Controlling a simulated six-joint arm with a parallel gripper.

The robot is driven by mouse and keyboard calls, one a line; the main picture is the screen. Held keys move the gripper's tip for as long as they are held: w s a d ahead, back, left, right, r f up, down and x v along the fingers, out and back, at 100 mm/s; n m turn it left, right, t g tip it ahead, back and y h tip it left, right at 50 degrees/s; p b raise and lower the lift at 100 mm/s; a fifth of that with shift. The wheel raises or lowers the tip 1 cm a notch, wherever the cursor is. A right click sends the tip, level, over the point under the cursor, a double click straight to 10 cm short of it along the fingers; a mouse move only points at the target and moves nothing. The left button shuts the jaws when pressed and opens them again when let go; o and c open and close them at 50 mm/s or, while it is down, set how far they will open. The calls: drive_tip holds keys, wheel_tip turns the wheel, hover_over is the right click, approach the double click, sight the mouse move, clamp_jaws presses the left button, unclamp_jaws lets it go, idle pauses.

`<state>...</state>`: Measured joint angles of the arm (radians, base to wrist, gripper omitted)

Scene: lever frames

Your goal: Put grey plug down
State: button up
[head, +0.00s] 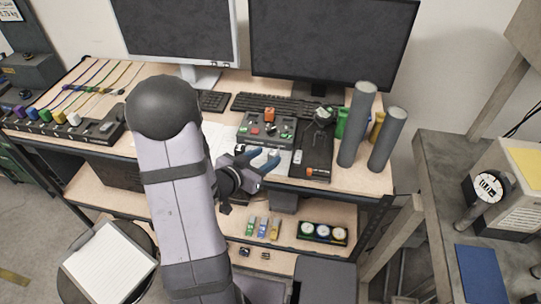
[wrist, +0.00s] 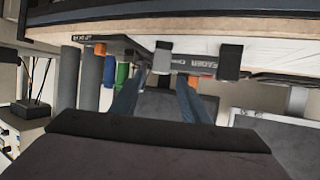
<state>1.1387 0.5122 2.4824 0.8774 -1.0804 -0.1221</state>
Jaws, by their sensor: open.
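A grey plug-like piece (head: 105,127) lies at the right end of the black strip (head: 60,133) at the far left, in line with several coloured plugs. A small light grey block (head: 297,157) sits on a black panel (head: 316,155) at the right of the bench. I cannot tell which one is the task's grey plug. My gripper (head: 270,161) is just left of the panel, at the bench's front edge, with its blue fingers apart. In the wrist view, the gap between my fingers (wrist: 158,101) holds nothing that I can make out.
A control box (head: 267,130) with coloured buttons stands behind my gripper. Two tall grey cylinders (head: 357,125) stand right of the panel. Monitors (head: 330,40) and keyboards line the back. A lower shelf (head: 285,212) holds small coloured items and a tray of round pieces.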

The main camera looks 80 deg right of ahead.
drive_tip(key=p+v, duration=0.6)
drive_tip(key=p, duration=0.1)
drive_tip(key=shift+a+r+p, duration=0.25)
drive_tip(key=shift+a+p, duration=0.1)
drive_tip(key=shift+w, duration=0.1)
